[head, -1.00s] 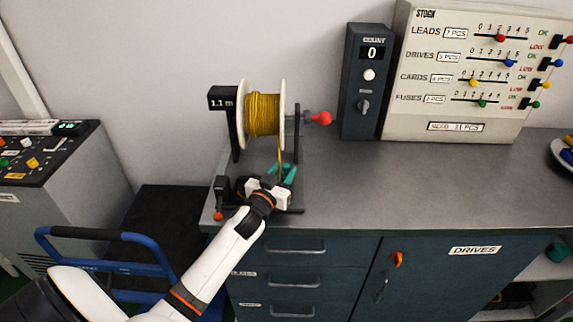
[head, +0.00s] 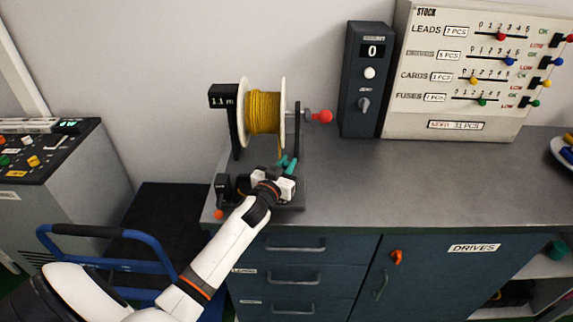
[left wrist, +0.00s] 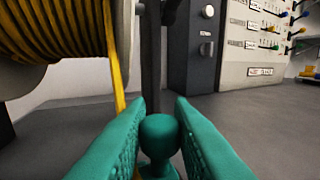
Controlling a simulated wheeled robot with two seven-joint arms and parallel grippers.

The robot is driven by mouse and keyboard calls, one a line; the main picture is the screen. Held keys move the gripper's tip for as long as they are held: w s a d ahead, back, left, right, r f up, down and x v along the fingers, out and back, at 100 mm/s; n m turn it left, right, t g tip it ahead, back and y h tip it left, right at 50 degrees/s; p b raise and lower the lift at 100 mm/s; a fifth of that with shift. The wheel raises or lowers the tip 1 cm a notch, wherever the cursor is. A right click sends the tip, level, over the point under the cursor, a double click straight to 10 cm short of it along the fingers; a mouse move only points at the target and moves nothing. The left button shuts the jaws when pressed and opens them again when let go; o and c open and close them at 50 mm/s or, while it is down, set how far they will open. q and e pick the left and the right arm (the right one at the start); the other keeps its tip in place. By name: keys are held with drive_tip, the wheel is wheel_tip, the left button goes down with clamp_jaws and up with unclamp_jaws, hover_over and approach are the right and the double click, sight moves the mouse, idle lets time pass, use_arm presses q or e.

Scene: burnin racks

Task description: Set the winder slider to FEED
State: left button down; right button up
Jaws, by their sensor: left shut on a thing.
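The winder stands at the left end of the grey counter. It carries a white-flanged spool of yellow wire (head: 263,112), a "1.1 m" display (head: 223,96) and a red crank knob (head: 322,116). My left gripper (head: 288,165), with teal fingers, is low in front of the spool, over the winder's base (head: 290,208). In the left wrist view, a dark green round knob (left wrist: 160,137) sits between the fingers, which are shut on it. The slider's markings are hidden or too small to read. My right gripper is not in view.
An orange-red knob (head: 219,214) is at the winder's lower left.

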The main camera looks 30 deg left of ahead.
use_arm(q)
drive_tip(key=a, duration=0.1)
drive_tip(key=s+a+p, duration=0.1)
drive_tip(key=shift+s+a, duration=0.3)
drive_tip(key=shift+a, duration=0.05)
drive_tip(key=shift+s+a, duration=0.2)
drive_tip(key=shift+a, duration=0.15)
drive_tip(key=c, duration=1.3)
unclamp_jaws()
drive_tip(key=shift+d, duration=0.1)
drive_tip(key=s, duration=0.4)
drive_tip(key=s+d+b, duration=0.1)
drive_tip(key=s, duration=0.3)
drive_tip(key=s+d+b, duration=0.1)
drive_tip(key=s, duration=0.2)
drive_tip(key=shift+s, duration=0.4)
